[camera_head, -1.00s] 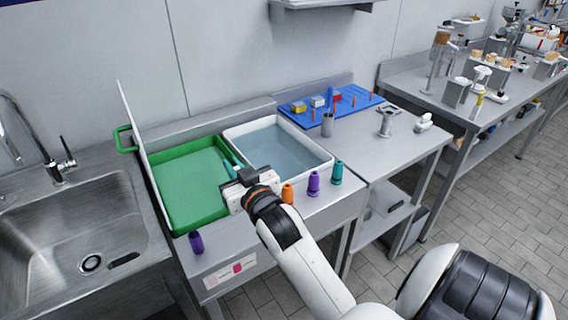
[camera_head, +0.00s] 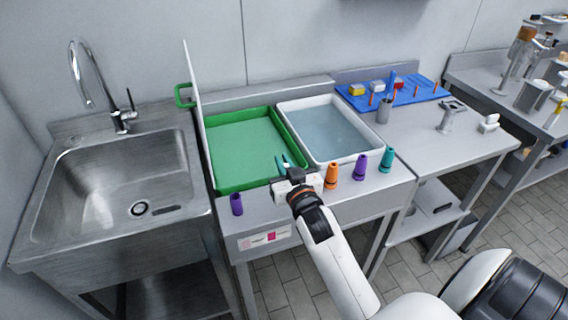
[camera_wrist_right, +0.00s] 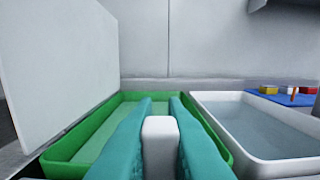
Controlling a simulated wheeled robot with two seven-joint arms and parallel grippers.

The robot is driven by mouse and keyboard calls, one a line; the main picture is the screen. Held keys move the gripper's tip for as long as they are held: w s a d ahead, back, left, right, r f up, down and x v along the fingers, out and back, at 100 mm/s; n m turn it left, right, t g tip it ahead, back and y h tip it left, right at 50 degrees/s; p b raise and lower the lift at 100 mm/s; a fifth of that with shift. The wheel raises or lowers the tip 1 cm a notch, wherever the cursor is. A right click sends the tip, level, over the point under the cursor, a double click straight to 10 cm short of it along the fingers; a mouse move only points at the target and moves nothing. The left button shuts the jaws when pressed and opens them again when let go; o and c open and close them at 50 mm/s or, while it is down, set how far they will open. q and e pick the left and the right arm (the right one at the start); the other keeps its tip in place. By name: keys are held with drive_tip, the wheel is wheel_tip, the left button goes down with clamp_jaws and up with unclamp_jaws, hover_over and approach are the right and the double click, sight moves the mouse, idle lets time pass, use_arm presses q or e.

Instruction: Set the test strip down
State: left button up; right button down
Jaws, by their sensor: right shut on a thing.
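My right gripper (camera_head: 283,162) points away from me over the front right part of the green tray (camera_head: 217,189). Its two teal fingers also show in the wrist view (camera_wrist_right: 160,110), with a white block-like piece (camera_wrist_right: 160,148) between them. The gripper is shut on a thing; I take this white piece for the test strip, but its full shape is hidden. In the wrist view the fingers stand in front of the green tray (camera_wrist_right: 215,138). My left gripper is not in view.
A white tray of water (camera_head: 328,130) stands right of the green tray, and a white upright panel (camera_head: 197,110) at its left. Orange (camera_head: 331,176), purple (camera_head: 360,167) and teal (camera_head: 387,159) cones stand in front; another purple cone (camera_head: 237,204) is front left. A sink (camera_head: 115,180) is left.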

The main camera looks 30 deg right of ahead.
drive_tip(key=shift+f, duration=0.1)
drive_tip(key=c, duration=1.5)
unclamp_jaws()
drive_tip(key=b+v, duration=0.1)
drive_tip(key=v, duration=1.1)
drive_tip(key=shift+b, duration=0.4)
